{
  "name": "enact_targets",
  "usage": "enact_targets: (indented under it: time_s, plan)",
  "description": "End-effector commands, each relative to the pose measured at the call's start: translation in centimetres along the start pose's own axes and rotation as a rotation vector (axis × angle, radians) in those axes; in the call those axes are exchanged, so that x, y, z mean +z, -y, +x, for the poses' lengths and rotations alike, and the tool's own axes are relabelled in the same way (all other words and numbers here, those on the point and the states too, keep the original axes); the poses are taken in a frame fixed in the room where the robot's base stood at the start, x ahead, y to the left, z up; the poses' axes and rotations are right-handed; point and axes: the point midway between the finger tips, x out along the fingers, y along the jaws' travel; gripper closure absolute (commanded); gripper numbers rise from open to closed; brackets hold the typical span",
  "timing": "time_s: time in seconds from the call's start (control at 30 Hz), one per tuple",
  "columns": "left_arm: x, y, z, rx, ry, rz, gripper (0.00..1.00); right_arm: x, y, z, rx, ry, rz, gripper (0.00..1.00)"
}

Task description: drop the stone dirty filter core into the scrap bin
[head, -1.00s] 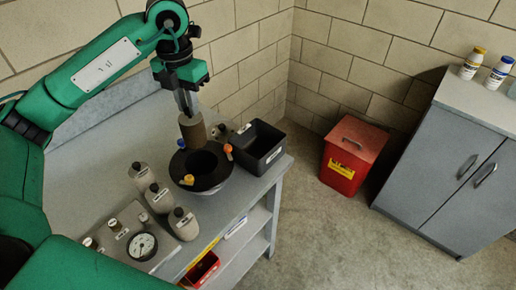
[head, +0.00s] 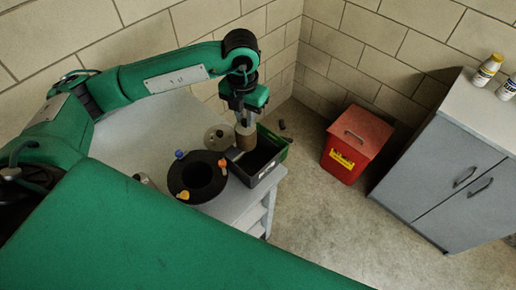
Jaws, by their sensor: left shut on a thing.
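The stone-coloured dirty filter core (head: 246,138) is a short grey-brown cylinder. My left gripper (head: 244,121) is shut on its upper end and points down. The core hangs at the left rear part of a black open-topped bin (head: 268,171) with a pale label too small to read. I cannot tell whether its lower end is above the rim or inside. The dark round filter housing (head: 178,178), with an empty-looking opening and blue, orange and yellow knobs, stands left of the bin. My right gripper is not in view.
A round grey lid (head: 216,136) lies behind the housing on the grey bench (head: 150,130). A red lidded bin (head: 345,160) stands on the floor, beside a grey cabinet (head: 440,185) with bottles on top. My green arm covers the lower left.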

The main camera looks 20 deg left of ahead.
Motion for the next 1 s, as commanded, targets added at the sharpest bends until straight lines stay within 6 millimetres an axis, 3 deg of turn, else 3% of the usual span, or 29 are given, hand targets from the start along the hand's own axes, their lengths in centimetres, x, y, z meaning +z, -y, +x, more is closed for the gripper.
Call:
enact_targets:
  time_s: [0.6, 0.93, 0.97, 1.0]
  plan:
    - [0.0, 0.0, 5.6, 0.000, 0.000, -0.001, 1.00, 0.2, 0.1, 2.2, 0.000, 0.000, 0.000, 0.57]
    - [0.0, 0.0, 5.9, 0.000, 0.001, 0.000, 1.00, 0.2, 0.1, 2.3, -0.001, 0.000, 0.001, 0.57]
    - [0.0, 0.0, 5.9, 0.000, 0.001, 0.000, 0.75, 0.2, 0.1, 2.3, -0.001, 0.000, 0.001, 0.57]
    - [0.0, 0.0, 5.9, 0.000, 0.001, 0.000, 0.67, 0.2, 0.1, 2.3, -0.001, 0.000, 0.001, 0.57]
